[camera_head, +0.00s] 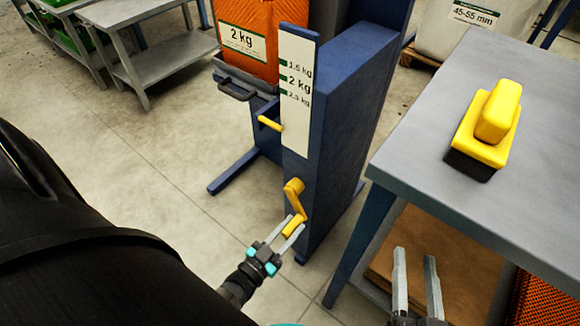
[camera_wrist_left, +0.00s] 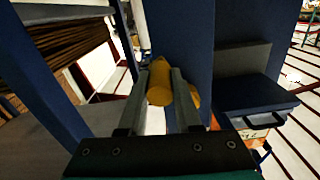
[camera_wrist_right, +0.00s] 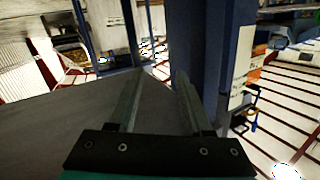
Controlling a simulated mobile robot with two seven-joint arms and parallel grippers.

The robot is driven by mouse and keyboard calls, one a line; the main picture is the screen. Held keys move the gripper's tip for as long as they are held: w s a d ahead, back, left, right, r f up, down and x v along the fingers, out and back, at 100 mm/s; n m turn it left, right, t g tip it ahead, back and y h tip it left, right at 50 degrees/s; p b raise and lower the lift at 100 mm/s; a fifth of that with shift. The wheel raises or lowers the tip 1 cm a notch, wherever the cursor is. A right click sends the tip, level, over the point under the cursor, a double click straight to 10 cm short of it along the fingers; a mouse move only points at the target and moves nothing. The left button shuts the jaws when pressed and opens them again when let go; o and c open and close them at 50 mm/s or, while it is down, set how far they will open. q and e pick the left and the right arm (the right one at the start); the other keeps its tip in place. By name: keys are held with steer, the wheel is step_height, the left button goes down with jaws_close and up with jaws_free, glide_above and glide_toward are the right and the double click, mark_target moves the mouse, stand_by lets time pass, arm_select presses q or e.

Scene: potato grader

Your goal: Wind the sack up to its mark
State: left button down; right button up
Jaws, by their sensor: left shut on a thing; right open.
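The orange sack (camera_head: 272,60) with a 2 kg label rests on a dark carrier (camera_head: 240,85) beside the blue post (camera_head: 345,110). The white scale (camera_head: 297,75) reads 1.5, 2 and 2.5 kg from top down, with green marks. A yellow pointer (camera_head: 270,123) sticks out below the lowest mark. The yellow crank (camera_head: 294,190) hangs low on the post with its grip downward. My left gripper (camera_head: 293,226) is shut on the crank grip, which shows between its fingers in the left wrist view (camera_wrist_left: 160,85). My right gripper (camera_head: 415,252) is open and empty, beside the bench.
A grey bench (camera_head: 430,150) stands right of the post, bearing a yellow tool with a black base (camera_head: 487,128). Brown material and orange mesh lie below it. Grey tables (camera_head: 165,65) stand at the back left. The floor (camera_head: 150,170) left of the post is clear.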

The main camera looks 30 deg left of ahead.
arm_select(q)
steer(key=shift+d+r, duration=0.1)
steer(key=shift+d, duration=0.05)
arm_select(e)
steer(key=shift+w+r, duration=0.1)
